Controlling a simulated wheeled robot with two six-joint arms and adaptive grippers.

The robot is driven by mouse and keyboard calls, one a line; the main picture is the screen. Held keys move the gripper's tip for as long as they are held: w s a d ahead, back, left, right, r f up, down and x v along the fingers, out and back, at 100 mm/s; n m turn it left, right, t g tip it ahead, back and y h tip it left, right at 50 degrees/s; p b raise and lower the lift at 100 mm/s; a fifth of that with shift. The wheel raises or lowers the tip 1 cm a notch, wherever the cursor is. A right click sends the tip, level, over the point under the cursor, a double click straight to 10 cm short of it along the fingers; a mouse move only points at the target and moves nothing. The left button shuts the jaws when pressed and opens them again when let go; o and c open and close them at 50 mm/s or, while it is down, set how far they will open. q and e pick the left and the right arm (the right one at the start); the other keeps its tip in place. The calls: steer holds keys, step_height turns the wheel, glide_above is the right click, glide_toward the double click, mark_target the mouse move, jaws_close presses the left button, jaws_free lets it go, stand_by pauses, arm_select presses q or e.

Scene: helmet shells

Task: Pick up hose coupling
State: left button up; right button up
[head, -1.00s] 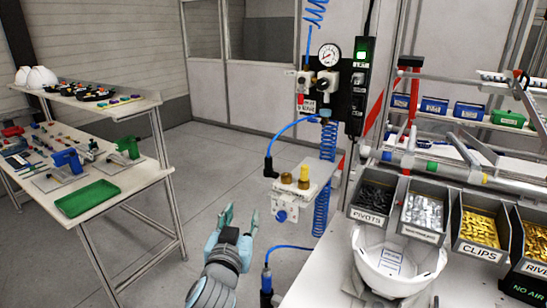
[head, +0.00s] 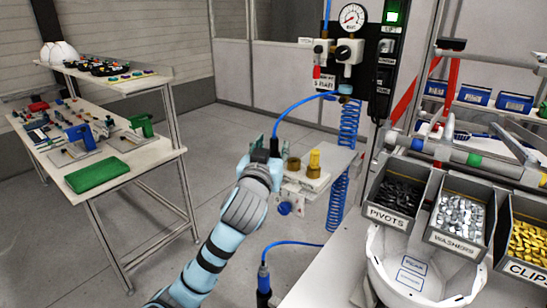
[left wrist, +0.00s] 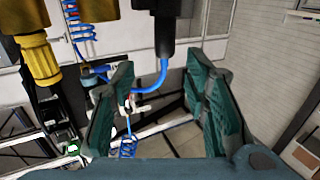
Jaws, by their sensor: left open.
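A black hose coupling (head: 274,148) with a blue hose is at the left end of a small bracket, beside the brass fittings. My left gripper (head: 264,149) is open right at this coupling, partly covering it in the head view. In the left wrist view the coupling (left wrist: 165,38) hangs in at the top, and its blue hose (left wrist: 160,75) curves between my spread dark green fingers (left wrist: 160,105). The fingers show a gap on both sides and do not appear closed on it. My right gripper is not in view.
Brass fittings (head: 313,163) stand on the bracket close by, with a blue coiled hose (head: 348,135) behind. Another black coupling (head: 263,280) with a blue hose is below. Parts bins (head: 391,216) and a white helmet shell (head: 415,275) are at right.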

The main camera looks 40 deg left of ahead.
mark_target(273, 140)
arm_select(q)
steer(key=x, duration=0.2)
steer(key=b+x, duration=0.2)
steer(key=x, duration=0.1)
steer(key=shift+w+a+f, duration=0.15)
steer(key=shift+a+f, duration=0.15)
steer(key=shift+a, duration=0.1)
steer(key=shift+r, duration=0.15)
jaws_close()
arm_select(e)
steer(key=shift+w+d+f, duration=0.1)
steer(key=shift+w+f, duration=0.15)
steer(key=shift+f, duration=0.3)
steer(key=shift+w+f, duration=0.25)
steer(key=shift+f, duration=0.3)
